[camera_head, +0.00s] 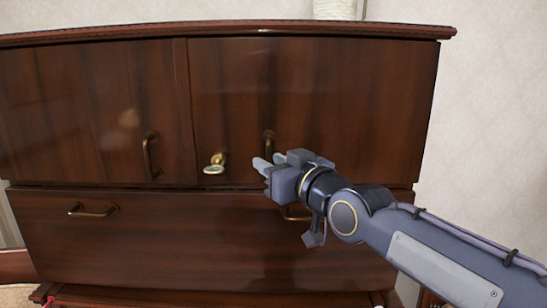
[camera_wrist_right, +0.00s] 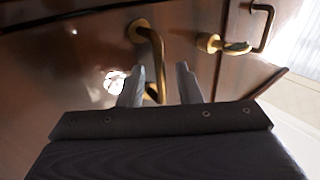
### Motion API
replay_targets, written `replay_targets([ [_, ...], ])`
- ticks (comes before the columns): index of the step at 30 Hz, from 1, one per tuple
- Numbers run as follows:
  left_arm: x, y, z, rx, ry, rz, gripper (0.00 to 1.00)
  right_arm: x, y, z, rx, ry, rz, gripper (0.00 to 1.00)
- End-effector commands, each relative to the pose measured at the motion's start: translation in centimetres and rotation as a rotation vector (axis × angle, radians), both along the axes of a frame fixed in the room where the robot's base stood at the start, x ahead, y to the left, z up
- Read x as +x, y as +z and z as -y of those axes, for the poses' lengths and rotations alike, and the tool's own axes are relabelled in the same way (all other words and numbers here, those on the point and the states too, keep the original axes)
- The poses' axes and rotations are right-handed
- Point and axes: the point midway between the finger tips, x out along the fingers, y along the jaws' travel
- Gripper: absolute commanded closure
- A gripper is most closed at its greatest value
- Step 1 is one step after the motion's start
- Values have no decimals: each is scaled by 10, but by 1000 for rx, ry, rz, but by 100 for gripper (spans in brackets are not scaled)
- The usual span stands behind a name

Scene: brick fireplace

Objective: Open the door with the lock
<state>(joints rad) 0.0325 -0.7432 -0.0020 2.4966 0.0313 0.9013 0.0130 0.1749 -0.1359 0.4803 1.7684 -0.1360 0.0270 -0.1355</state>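The brown wooden cabinet has a right door (camera_head: 335,100) with a brass lock (camera_head: 215,163) near its left edge; a key-like piece sticks out of the lock. A vertical brass handle (camera_head: 269,138) is on this door, right of the lock. My right gripper (camera_head: 262,164) is in front of the door at the handle's lower part. In the right wrist view its fingers (camera_wrist_right: 158,88) are spread, with the brass handle (camera_wrist_right: 155,50) showing between them; I cannot tell if they touch it. The lock (camera_wrist_right: 222,45) shows to the right there. The door looks closed. My left gripper is out of view.
A left door with its own brass handle (camera_head: 150,157) is beside the lock. A wide drawer (camera_head: 180,240) with brass pulls (camera_head: 92,210) is below. A white ribbed object (camera_head: 335,9) stands on top. Pale wall (camera_head: 490,130) is at the right.

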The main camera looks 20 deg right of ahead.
Motion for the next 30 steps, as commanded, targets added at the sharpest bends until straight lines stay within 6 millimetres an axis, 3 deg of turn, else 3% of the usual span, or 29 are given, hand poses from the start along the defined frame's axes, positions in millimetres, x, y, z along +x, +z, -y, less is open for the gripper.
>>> replay_targets([
  [7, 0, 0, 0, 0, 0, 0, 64, 0, -1, 0, 0, 0, 0, 69],
  [14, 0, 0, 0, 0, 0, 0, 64, 0, -1, 0, 0, 0, -1, 99],
  [30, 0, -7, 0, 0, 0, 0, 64, -3, -2, 0, 0, 6, 0, 100],
])
